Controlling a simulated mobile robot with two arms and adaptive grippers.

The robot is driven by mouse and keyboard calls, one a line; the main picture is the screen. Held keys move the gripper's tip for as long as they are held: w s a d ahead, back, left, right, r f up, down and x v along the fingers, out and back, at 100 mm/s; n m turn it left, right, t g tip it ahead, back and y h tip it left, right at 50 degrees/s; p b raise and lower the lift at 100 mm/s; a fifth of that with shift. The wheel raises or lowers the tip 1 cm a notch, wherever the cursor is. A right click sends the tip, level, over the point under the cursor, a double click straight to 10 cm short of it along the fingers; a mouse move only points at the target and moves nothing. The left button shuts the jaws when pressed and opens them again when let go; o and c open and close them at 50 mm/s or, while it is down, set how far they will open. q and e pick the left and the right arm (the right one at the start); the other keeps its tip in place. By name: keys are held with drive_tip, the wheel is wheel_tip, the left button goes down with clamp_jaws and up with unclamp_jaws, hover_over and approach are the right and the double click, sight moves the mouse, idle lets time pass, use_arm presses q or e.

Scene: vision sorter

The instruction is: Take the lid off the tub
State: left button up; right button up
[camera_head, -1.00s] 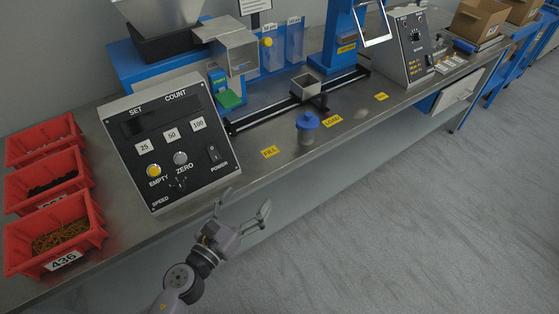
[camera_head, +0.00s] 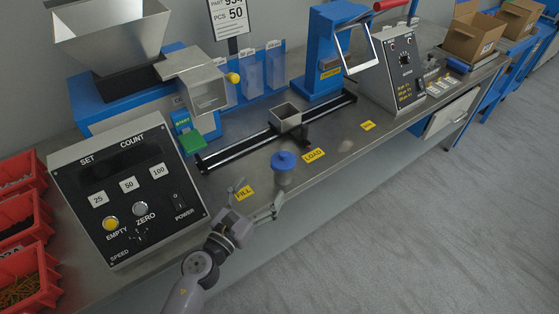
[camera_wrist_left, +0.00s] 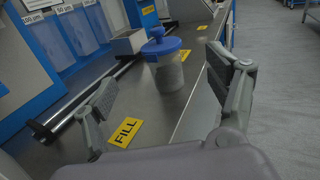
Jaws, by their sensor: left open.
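The tub (camera_head: 283,179) is a clear grey container standing upright on the steel bench, beside the yellow LOAD label. Its blue lid (camera_head: 284,160) with a raised knob sits on top. In the left wrist view the tub (camera_wrist_left: 167,75) and the lid (camera_wrist_left: 161,43) stand ahead, between the fingers and apart from them. My left gripper (camera_head: 257,202) is open and empty, low in front of the tub and close to it, near the FILL label. The left gripper also shows in the left wrist view (camera_wrist_left: 165,100). My right gripper is not in view.
A control panel (camera_head: 125,190) stands left of my gripper, with red bins (camera_head: 28,270) beyond it. A small grey box (camera_head: 287,118) sits on a black rail behind the tub. A blue press-like frame (camera_head: 322,60) stands farther back. The bench front is clear to the right.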

sight(283, 161)
use_arm(q)
drive_tip(key=x, duration=1.1)
drive_tip(key=shift+w+d, duration=0.25)
drive_tip(key=shift+w, duration=0.15)
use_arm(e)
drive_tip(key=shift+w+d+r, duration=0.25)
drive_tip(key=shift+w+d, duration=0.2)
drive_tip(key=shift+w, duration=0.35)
use_arm(q)
drive_tip(key=shift+c, duration=0.3)
drive_tip(key=c, duration=1.5)
drive_tip(key=o, duration=1.4)
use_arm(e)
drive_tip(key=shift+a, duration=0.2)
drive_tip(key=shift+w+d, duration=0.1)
